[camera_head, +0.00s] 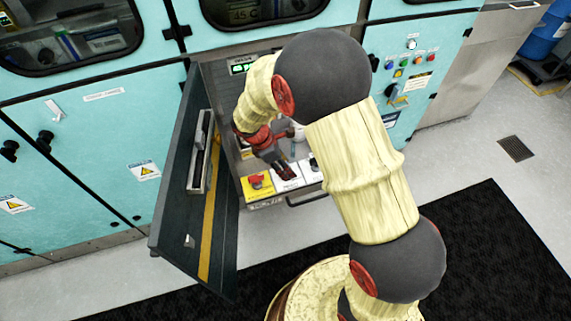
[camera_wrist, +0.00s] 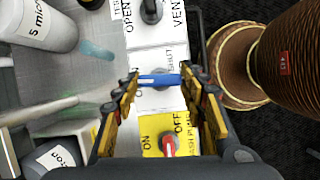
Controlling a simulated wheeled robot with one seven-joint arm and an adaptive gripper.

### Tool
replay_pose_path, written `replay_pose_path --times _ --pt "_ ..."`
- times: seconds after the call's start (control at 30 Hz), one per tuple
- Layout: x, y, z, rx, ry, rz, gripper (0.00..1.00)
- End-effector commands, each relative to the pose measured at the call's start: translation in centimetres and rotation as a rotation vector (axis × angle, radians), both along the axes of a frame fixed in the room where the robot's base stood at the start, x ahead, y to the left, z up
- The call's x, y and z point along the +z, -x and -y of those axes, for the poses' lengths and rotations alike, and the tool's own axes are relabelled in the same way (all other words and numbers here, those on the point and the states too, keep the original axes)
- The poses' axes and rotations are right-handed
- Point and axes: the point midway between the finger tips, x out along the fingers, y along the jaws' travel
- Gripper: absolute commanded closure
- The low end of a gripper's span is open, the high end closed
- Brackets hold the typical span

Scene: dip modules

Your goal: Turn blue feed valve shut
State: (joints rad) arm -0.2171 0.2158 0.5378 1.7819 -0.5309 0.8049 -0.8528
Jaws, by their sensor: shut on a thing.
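The blue feed valve handle (camera_wrist: 158,79) lies crosswise in the wrist view, on a white panel plate. The word SHUT is printed just above it and to the right. My gripper (camera_wrist: 166,82) has one finger at each end of the handle and is shut on it. In the head view my gripper (camera_head: 284,170) reaches down to the panel inside the open cabinet and hides the blue handle.
A red handle on a yellow plate (camera_wrist: 150,148) marked ON and OFF sits close below. A dark handle (camera_wrist: 151,10) marked OPEN and VENT sits above. A white bottle (camera_wrist: 42,25) stands left. The cabinet's dark door (camera_head: 180,205) stands open left of my arm.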

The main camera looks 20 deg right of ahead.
Motion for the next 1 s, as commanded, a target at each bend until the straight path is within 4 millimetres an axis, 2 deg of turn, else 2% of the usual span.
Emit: replay_pose_path --times 0.2,1.0 --pt "0.47 -0.16 0.02 -0.163 0.000 -0.002 0.83" --pt "0.31 -0.53 0.35 -0.924 0.000 0.000 0.83"
